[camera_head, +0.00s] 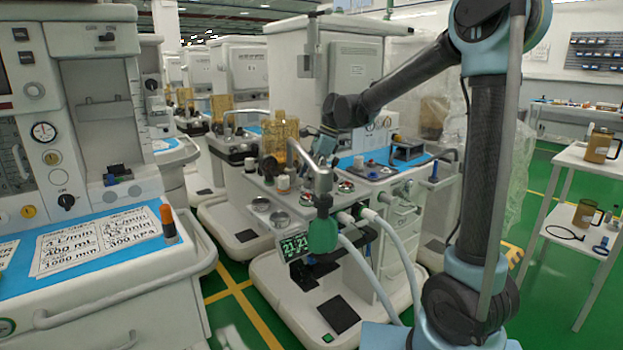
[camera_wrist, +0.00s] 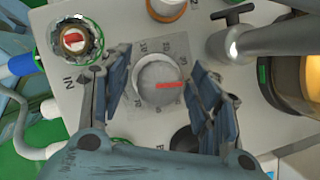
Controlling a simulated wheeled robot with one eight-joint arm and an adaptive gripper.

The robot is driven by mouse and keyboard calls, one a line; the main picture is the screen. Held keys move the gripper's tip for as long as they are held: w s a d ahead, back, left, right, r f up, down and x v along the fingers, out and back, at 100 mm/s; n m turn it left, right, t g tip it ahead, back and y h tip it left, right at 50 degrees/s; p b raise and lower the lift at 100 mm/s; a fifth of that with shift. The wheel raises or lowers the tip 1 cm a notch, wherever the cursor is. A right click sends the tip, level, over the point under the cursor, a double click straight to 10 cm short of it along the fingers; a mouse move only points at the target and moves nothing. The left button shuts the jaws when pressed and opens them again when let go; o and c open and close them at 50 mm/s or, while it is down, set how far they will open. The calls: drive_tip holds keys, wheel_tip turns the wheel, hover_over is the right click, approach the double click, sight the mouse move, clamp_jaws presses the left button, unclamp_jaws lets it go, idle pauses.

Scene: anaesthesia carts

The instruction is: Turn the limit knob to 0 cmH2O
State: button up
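The limit knob (camera_wrist: 160,83) is a round grey dial on a pale panel in the wrist view. Its red mark points to the right of the picture, and small numbers ring it, too blurred to read surely. My gripper (camera_wrist: 161,88) is open, with one dark finger on each side of the knob and a narrow gap visible at both sides. In the head view my gripper (camera_head: 328,133) is over the middle cart (camera_head: 270,225); the knob cannot be made out there.
In the wrist view, a red-and-white valve (camera_wrist: 74,40) in a green ring lies upper left, an orange-rimmed white cap (camera_wrist: 167,8) above, a metal pipe (camera_wrist: 265,40) and an amber canister (camera_wrist: 290,75) right. In the head view, a green bag (camera_head: 323,236) hangs at the cart's front.

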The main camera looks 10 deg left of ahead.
drive_tip(key=c, duration=0.9)
drive_tip(key=shift+o, duration=0.3)
drive_tip(key=shift+d, duration=0.1)
drive_tip(key=shift+n+g+h, duration=0.3)
drive_tip(key=shift+n+g, duration=0.1)
drive_tip(key=shift+n, duration=0.8)
drive_tip(key=n+g+h, duration=0.1)
drive_tip(key=n, duration=0.3)
drive_tip(key=shift+a, duration=0.2)
drive_tip(key=n+h, duration=0.1)
drive_tip(key=n, duration=0.3)
drive_tip(key=shift+n+g+h, duration=0.3)
drive_tip(key=shift+g+h, duration=0.1)
drive_tip(key=shift+n+h, duration=0.6)
drive_tip(key=shift+n, duration=0.8)
drive_tip(key=shift+d, duration=0.1)
